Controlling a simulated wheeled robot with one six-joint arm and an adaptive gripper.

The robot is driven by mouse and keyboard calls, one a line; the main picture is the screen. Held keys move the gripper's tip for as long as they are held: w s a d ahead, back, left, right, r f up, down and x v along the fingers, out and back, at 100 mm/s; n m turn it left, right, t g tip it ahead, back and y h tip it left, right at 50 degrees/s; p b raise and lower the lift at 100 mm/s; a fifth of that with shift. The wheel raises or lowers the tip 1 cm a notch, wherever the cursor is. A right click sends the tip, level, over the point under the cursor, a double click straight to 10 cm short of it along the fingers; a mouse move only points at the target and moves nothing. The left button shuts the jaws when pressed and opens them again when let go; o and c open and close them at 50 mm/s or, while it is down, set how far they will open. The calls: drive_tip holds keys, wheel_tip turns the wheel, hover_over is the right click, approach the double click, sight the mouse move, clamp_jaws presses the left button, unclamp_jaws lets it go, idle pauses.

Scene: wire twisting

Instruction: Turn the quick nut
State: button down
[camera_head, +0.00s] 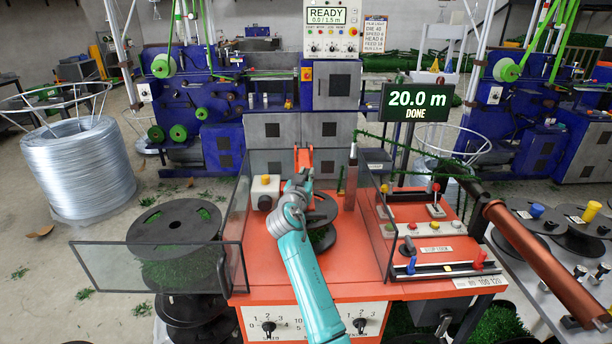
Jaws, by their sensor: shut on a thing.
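My gripper (303,183) is at the end of my teal arm, above the orange machine bed. It is at the upper flange of a black spool (325,213) with green garland wound between its flanges. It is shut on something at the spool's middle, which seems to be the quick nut. The nut itself is hidden by my gripper and wrist, so its shape and turn cannot be told. An orange bracket-like part (303,158) shows just behind my gripper; I cannot tell what it belongs to.
Clear guard panels stand open at the left (150,268) and right (385,225) of the bed. A white box with a yellow button (265,188) is close left of my gripper. A dark upright post (351,175) stands behind right. The display (416,103) reads 20.0 m DONE.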

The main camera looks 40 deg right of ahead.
drive_tip(key=c, duration=1.1)
unclamp_jaws()
